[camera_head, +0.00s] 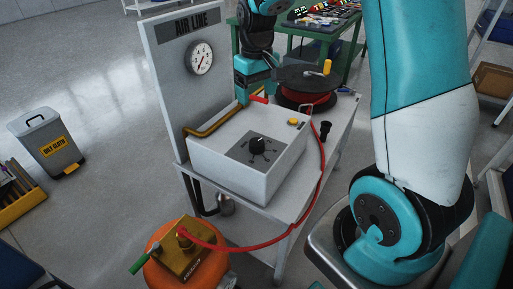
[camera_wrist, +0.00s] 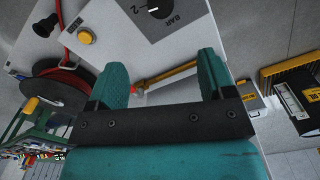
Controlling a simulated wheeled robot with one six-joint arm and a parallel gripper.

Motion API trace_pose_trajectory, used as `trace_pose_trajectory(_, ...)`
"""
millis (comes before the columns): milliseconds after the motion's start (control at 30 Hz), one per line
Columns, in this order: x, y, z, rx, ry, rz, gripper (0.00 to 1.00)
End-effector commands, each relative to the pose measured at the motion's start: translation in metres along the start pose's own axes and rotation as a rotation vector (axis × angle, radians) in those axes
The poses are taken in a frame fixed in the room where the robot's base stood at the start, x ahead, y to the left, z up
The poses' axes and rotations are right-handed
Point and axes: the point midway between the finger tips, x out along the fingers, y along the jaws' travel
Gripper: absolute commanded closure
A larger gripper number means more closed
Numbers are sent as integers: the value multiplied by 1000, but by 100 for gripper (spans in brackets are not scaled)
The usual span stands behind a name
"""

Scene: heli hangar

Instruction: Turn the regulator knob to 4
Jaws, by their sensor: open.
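The regulator knob (camera_head: 257,145) is a small black knob on a dark dial plate on top of a white box (camera_head: 222,155). In the wrist view the knob (camera_wrist: 160,8) shows at the top edge, partly cut off, with "BAR" and a "2" beside it.
A gauge (camera_head: 201,58) sits on the "AIR LINE" panel (camera_head: 163,70). A grey bin (camera_head: 47,140) stands left on open floor.

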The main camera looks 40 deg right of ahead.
Motion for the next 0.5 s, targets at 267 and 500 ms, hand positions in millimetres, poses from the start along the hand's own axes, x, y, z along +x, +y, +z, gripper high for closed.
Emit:
trace_pose_trajectory(267,55,0,2,-1,-6,-2,25)
trace_pose_trajectory(500,110,-1,2,-2,-6,-2,25)
